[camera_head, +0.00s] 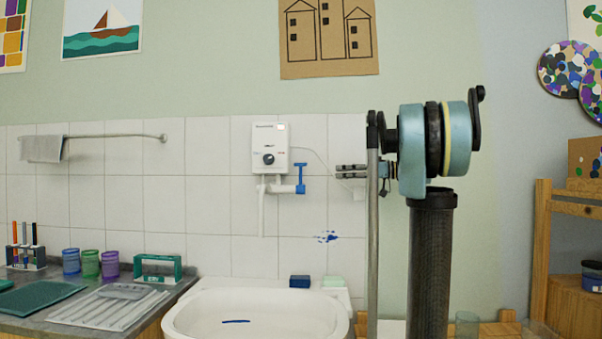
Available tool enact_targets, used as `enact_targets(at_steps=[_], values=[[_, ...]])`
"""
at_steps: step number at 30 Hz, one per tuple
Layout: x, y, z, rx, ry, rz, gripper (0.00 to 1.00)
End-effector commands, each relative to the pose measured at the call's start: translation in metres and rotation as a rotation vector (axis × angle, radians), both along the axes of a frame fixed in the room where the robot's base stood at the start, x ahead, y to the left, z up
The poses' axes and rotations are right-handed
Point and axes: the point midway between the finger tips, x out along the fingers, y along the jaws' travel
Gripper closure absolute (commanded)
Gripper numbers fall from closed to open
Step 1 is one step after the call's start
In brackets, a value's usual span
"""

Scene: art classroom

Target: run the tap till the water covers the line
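The white basin (185,310) stands at the bottom centre, its lower part cut off by the frame edge. A short blue line (235,321) shows on its inside wall; I see no water around it. Above, a white water heater (270,148) with a dark knob hangs on the tiles. Under it are a white spout pipe (261,212) and a blue tap handle (301,178). No stream shows below the spout. My gripper (340,171) points left, to the right of the blue handle and apart from it in the picture. Its finger gap is too small to judge.
A blue sponge (300,281) and a pale green block (333,282) lie on the basin's back rim. The left counter (55,325) holds cups (90,264), a ribbed drying tray (108,307) and a green rack (158,268). A wooden shelf (541,250) stands right.

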Motion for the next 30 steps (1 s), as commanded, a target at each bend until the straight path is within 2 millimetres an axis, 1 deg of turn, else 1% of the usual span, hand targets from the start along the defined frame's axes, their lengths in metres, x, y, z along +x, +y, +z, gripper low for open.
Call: enact_targets(at_steps=[1,4,8,14,30], values=[[0.005,-0.004,0.006,0.013,-0.024,-0.001,0.71],[0.010,-0.006,0.013,0.030,-0.053,-0.001,0.71],[0.013,0.002,0.015,0.034,-0.060,0.003,0.71],[0.019,0.030,0.014,0.034,-0.058,0.003,0.71],[0.038,0.116,0.014,0.033,-0.057,0.004,0.71]])
